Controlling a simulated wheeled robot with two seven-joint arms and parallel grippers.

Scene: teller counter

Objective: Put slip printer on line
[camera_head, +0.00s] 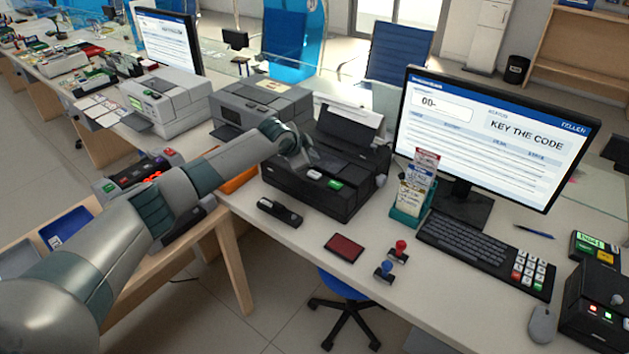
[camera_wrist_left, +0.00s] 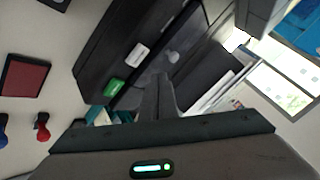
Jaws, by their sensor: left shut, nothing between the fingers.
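The black slip printer (camera_head: 308,196) stands on the counter left of the monitor, with paper standing up at its back. Its front top has a pale button (camera_head: 315,174) and a green button (camera_head: 335,184). In the left wrist view the printer (camera_wrist_left: 115,40) lies beyond my fingers, with the green button (camera_wrist_left: 113,87) and the pale button (camera_wrist_left: 137,52) both uncovered. My left gripper (camera_head: 309,160) is shut and empty, over the printer's top just behind the pale button. I cannot tell whether it touches. My right gripper is not in view.
A stapler-like black item (camera_head: 280,212), a red pad (camera_head: 344,247), two stamps and a slip holder (camera_head: 412,195) surround the printer's front.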

